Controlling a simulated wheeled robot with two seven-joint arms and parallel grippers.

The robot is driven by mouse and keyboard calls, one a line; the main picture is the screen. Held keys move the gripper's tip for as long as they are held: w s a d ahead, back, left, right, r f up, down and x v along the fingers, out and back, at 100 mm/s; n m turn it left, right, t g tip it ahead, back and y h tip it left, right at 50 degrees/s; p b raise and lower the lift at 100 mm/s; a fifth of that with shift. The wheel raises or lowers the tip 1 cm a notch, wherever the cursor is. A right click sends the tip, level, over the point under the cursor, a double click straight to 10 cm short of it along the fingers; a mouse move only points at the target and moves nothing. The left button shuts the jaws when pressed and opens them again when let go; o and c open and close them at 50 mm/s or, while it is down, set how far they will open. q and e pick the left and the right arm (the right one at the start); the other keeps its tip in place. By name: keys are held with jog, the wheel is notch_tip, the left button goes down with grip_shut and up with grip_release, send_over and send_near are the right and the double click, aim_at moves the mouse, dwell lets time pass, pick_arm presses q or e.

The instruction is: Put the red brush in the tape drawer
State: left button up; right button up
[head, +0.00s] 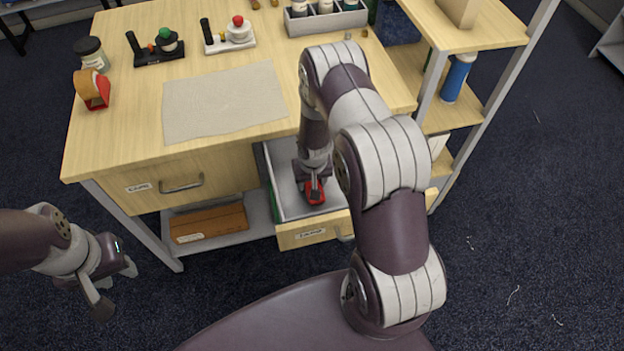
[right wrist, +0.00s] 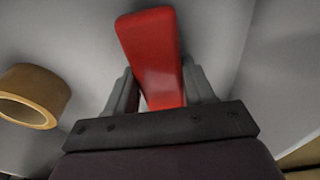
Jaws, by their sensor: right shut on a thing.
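The red brush (head: 316,197) is in my right gripper (head: 313,185), inside the open right-hand drawer (head: 301,236) under the table. In the right wrist view the red brush (right wrist: 153,58) sits between the two grey fingers of the right gripper (right wrist: 158,92). A roll of brown tape (right wrist: 34,95) lies in the drawer to the left of the brush there. I cannot tell whether the brush touches the drawer floor. The label on the drawer front is too small to read surely. My left gripper (head: 118,290) is open and empty, left of the table and away from it.
A shut drawer (head: 162,188) is to the left, above a shelf with a brown box (head: 208,222). On the table are a cloth (head: 224,103), a red tape dispenser (head: 95,92), a jar (head: 91,53) and a grey tray (head: 325,20). Shelves with a blue bottle (head: 457,78) stand right.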

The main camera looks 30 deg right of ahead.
jog(key=shift+f, duration=0.15)
jog(key=o, duration=1.1)
